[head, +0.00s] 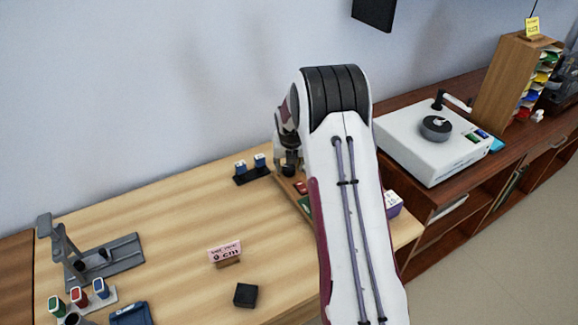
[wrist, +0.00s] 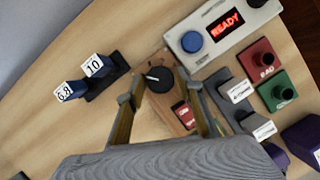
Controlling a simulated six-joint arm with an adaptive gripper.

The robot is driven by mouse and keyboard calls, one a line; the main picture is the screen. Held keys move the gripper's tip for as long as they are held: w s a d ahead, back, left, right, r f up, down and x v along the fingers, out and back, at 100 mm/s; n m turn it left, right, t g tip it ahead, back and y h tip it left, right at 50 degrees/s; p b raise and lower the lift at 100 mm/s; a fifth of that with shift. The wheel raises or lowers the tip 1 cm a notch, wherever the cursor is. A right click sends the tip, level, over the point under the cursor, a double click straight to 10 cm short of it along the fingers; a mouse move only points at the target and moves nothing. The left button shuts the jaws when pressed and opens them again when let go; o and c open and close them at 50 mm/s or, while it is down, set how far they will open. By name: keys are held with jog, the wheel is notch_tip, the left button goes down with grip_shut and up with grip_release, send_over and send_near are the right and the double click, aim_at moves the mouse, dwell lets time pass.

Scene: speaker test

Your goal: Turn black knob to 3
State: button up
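A round black knob (wrist: 160,80) with a white pointer line sits on a wooden strip in the wrist view. The line points to the left of the picture. No number scale is readable around it. I see no contact, and the height above the knob is hard to tell. In the head view my gripper (head: 289,160) is small and partly covered by my arm, and this knob is hidden there.
A grey box with a blue button (wrist: 191,41) and a red READY display (wrist: 227,25) stands beside the knob. Blocks marked 10 (wrist: 97,66) and 0.8 (wrist: 67,92) sit left. A red piece (wrist: 182,115) lies between my fingers.

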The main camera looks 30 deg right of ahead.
jog(key=shift+w+f, duration=0.15)
jog(key=shift+f, duration=0.2)
jog(key=c, duration=0.8)
jog(key=shift+m+h, duration=0.4)
jog(key=shift+m, duration=0.7)
jog(key=shift+w+a+m+g+h, duration=0.1)
jog(key=shift+m+g+h, duration=0.25)
jog(key=shift+m, duration=0.65)
jog(key=shift+m+g+h, duration=0.15)
jog(key=shift+m+g, duration=0.3)
jog(key=shift+m, duration=0.55)
jog(key=shift+w+m+g+h, duration=0.15)
jog(key=shift+m+g, duration=0.25)
jog(key=shift+m, duration=0.65)
jog(key=shift+s+m+g+h, duration=0.1)
jog(key=shift+m+g, duration=0.3)
jog(key=shift+m, duration=0.7)
jog(key=shift+w+m+g+h, duration=0.15)
jog(key=shift+m+g, duration=0.25)
jog(key=shift+m, duration=0.65)
jog(key=shift+s, duration=0.1)
